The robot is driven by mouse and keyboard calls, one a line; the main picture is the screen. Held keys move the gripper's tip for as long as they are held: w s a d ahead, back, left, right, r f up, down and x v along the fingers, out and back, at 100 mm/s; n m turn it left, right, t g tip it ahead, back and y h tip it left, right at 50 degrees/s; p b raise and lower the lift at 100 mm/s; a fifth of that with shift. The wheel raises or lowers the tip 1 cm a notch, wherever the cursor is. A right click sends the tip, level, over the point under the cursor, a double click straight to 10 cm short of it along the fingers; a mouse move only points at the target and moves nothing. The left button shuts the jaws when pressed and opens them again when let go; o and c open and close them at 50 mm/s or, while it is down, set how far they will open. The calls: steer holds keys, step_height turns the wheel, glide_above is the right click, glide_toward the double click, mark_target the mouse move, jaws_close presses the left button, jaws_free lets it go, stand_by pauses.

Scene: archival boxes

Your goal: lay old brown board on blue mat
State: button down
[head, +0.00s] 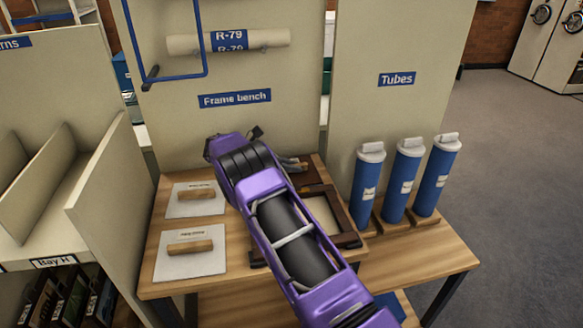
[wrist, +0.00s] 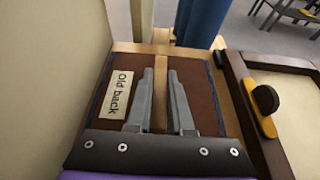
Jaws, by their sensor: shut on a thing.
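The old brown board (wrist: 205,103) bears a cream label reading "Old back" and has a pale wooden grip strip (wrist: 160,88) down its middle. My gripper (wrist: 160,75) is shut on this strip, a finger on each side. I cannot tell whether the board touches the mat. In the head view a small part of the brown board (head: 308,178) shows at the back of the bench, and my arm hides most of the gripper.
A wooden frame (wrist: 237,95) lies close right of the board, with a dark-knobbed yellow clip (wrist: 265,108). Two white panels with wooden handles lie on the bench's left (head: 190,265). Blue tubes (head: 408,180) stand at right. An upright cream panel (wrist: 45,80) borders the board's left.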

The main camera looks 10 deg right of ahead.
steer(key=c, duration=0.8)
jaws_free()
steer(key=shift+f, duration=0.1)
steer(key=shift+a+r, duration=0.1)
steer(key=shift+r, duration=0.15)
steer(key=v, duration=1)
steer(key=shift+a, duration=0.4)
steer(key=shift+a+r, duration=0.25)
steer(key=shift+a, duration=0.2)
